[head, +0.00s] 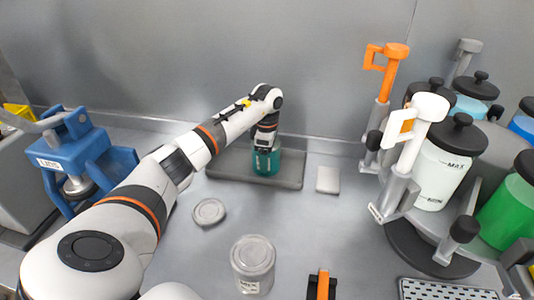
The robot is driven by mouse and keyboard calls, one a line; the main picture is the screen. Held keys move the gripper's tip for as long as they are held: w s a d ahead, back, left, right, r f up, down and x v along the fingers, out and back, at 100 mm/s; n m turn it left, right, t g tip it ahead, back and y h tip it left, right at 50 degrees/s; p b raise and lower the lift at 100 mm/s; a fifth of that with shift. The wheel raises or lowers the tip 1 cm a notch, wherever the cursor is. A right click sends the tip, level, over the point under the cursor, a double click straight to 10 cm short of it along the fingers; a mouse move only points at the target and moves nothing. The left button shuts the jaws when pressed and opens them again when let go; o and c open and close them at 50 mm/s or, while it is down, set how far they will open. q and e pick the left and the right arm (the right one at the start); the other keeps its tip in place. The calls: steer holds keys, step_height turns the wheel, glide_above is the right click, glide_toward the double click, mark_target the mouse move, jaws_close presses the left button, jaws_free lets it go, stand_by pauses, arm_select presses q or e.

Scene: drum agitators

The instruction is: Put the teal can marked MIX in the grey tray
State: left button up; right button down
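The teal can (291,163) stands on the grey tray (233,172) near the back wall. Its marking is not readable here. My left arm reaches in from the left, and my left gripper (264,158) points down at the can. Its dark fingers are at the can and hide part of its front and top. I cannot tell whether they are closed on it or only around it. My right gripper does not show.
A clear-grey can (252,266) and a flat round lid (209,212) are on the bench. A small grey block (328,180) lies right of the tray. An orange-and-black item (321,286) is at the front edge. Lidded jars (440,165) crowd the right; a blue press (85,155) stands left.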

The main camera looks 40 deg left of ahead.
arm_select(q)
steer(key=shift+r, duration=0.1)
steer(key=o, duration=1.3)
steer(key=shift+r, duration=0.5)
step_height(320, 180, up, 11)
steer(key=shift+b, duration=1.2)
